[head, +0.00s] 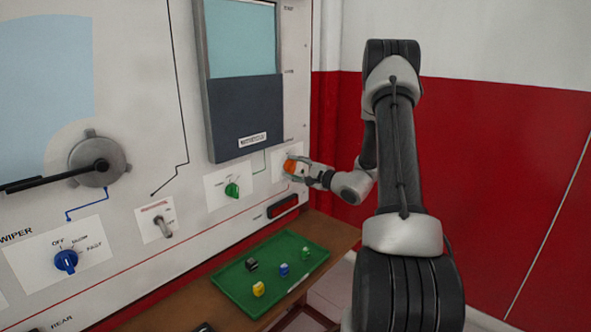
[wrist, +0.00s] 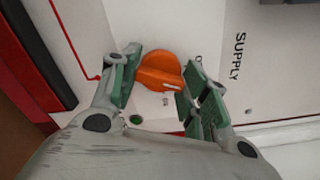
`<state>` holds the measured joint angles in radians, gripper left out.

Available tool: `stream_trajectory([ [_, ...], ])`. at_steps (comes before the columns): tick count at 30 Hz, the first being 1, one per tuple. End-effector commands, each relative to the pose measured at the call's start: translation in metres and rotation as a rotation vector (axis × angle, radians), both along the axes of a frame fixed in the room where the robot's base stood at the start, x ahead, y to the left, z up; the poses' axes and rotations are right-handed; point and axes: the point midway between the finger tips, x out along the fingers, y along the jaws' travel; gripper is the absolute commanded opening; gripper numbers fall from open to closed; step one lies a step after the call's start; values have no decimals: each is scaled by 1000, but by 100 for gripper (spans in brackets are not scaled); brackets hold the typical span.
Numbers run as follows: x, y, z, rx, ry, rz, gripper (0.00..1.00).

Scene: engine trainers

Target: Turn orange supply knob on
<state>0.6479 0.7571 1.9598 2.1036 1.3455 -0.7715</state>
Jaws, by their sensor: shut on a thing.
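The orange supply knob (head: 290,166) sits on a white plate at the right end of the panel. In the wrist view the orange knob (wrist: 160,72) lies between the green-padded fingers of my gripper (wrist: 158,80), with a pale pointer mark facing the lower right. The word SUPPLY is printed to its right, with partly hidden position letters near the knob. In the head view my gripper (head: 303,171) reaches the knob from the right, its fingers closed around it. The fingers hide part of the knob's plate.
A green knob (head: 232,190) is on the plate to the left, and a toggle switch (head: 163,226) and blue wiper knob (head: 66,261) lie further left. A dark red light (head: 283,207) is just below. A green tray (head: 233,291) with several small parts rests on the brown shelf (head: 335,232).

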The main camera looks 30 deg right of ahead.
Motion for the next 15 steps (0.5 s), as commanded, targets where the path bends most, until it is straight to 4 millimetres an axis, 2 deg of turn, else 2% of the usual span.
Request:
stream_trajectory([
  [15,0,0,-1,459,170,-1,21],
])
